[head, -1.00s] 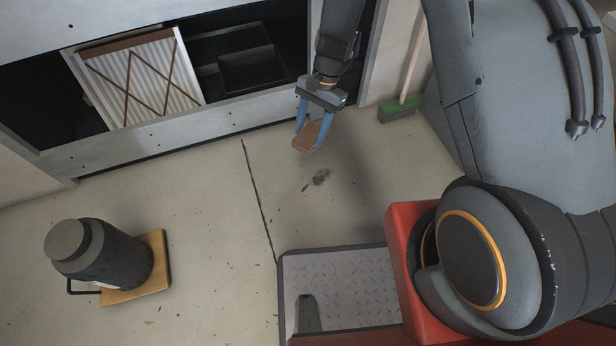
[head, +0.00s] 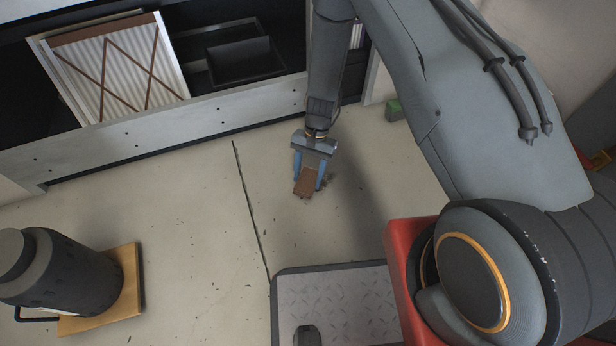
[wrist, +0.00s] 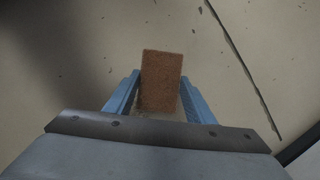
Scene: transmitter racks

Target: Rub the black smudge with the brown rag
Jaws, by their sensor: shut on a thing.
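The brown rag (head: 305,186) is a small folded block between the blue fingers of my gripper (head: 309,178), which is shut on it. In the wrist view the rag (wrist: 161,80) sticks out past the fingertips of my gripper (wrist: 160,98), over the bare floor. The black smudge (head: 329,180) lies on the floor, partly hidden behind the rag and the right finger in the head view. I cannot tell whether the rag touches the floor. The smudge cannot be made out in the wrist view.
An open rack bay (head: 240,60) with a pleated filter (head: 115,70) is at the back. The floor between is clear.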

